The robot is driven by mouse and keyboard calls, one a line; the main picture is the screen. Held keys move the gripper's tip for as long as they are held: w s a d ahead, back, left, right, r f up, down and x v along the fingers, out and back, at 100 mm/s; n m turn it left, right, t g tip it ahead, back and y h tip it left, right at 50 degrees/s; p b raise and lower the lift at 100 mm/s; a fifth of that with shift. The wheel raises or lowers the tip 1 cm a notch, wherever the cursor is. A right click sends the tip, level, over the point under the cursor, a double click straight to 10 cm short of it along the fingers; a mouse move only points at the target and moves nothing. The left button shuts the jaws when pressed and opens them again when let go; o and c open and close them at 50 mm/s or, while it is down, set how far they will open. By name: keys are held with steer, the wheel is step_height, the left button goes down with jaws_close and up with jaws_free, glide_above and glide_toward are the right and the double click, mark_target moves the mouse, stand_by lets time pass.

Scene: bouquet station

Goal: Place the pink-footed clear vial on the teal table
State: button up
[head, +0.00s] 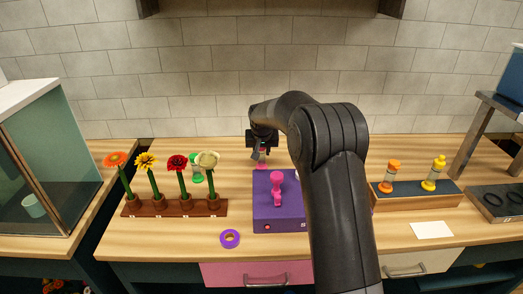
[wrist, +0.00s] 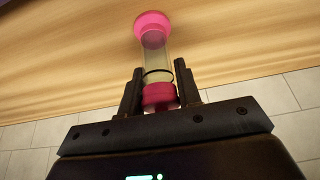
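My gripper (wrist: 160,92) is shut on the cap end. In the head view my gripper (head: 263,143) is over the back of the wooden counter, behind the purple box. The vial's pink foot (head: 261,166) shows just below it; I cannot tell whether it touches the counter. No plainly teal tabletop shows.
A purple box (head: 263,208) bears a pink object (head: 277,188). A brown flower rack (head: 175,207) stands left, with a green-capped vial (head: 197,174) behind. A wooden block (head: 418,202) holds orange and yellow vials at right. Purple tape (head: 230,239) lies in front.

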steer(key=o, duration=0.4)
steer(key=shift+c, duration=0.2)
steer(key=s+d+r, duration=0.4)
steer(key=s+r, duration=1)
steer(key=r, duration=0.3)
steer(key=s+d+r, duration=0.2)
steer(key=s, duration=0.5)
steer(key=s+d+r, duration=0.1)
steer(key=s+d, duration=0.1)
steer(key=s, duration=0.4)
steer(key=s+d+f, duration=0.2)
steer(key=s, duration=0.9)
steer(key=s+d+f, duration=0.2)
steer(key=s+f, duration=0.1)
steer(key=s, duration=0.7)
steer(key=shift+s+f+t, duration=0.3)
steer(key=shift+s+t, duration=0.1)
